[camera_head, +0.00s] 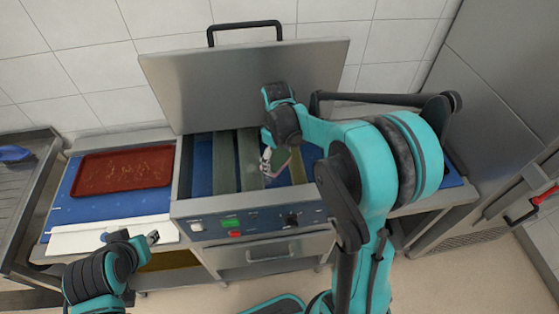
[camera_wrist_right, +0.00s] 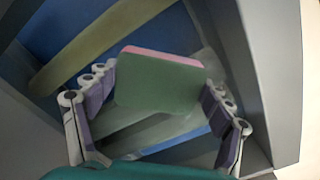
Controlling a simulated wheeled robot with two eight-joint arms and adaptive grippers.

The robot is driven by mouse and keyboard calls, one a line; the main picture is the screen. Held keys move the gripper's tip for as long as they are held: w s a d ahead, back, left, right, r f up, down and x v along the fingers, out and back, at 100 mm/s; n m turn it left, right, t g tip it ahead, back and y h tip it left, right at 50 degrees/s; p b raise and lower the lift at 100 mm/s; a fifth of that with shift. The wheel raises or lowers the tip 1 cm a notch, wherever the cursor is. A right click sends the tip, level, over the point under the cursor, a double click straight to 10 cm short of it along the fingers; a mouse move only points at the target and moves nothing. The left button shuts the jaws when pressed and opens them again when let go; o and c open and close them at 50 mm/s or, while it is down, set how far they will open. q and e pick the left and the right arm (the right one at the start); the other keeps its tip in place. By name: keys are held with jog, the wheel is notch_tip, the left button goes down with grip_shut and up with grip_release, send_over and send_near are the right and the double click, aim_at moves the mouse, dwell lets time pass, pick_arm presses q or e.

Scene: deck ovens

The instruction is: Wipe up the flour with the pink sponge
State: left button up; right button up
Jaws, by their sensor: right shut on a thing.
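The sponge (camera_wrist_right: 158,82) has a pink layer along its top edge and a green face toward the camera. My right gripper (camera_wrist_right: 160,88) is shut on it, with the purple finger pads at its two sides. In the head view my right gripper (camera_head: 275,162) reaches down into the open steel machine (camera_head: 182,190), over its slats. My left gripper (camera_head: 130,238) looks open and empty near the white board at the lower left. Pale smears show on the red tray (camera_head: 122,170); I cannot tell whether they are flour. No clear flour patch shows inside the machine.
The raised lid (camera_head: 215,85) stands behind my right gripper. The machine's steel walls (camera_wrist_right: 262,75) surround the right hand closely. The red tray lies on a blue surface, with a white board (camera_head: 110,237) in front. A steel cabinet (camera_head: 500,70) stands at the right.

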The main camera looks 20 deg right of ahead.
jog(key=shift+r+p, duration=0.6)
jog(key=shift+r, duration=0.6)
jog(key=shift+r, duration=0.1)
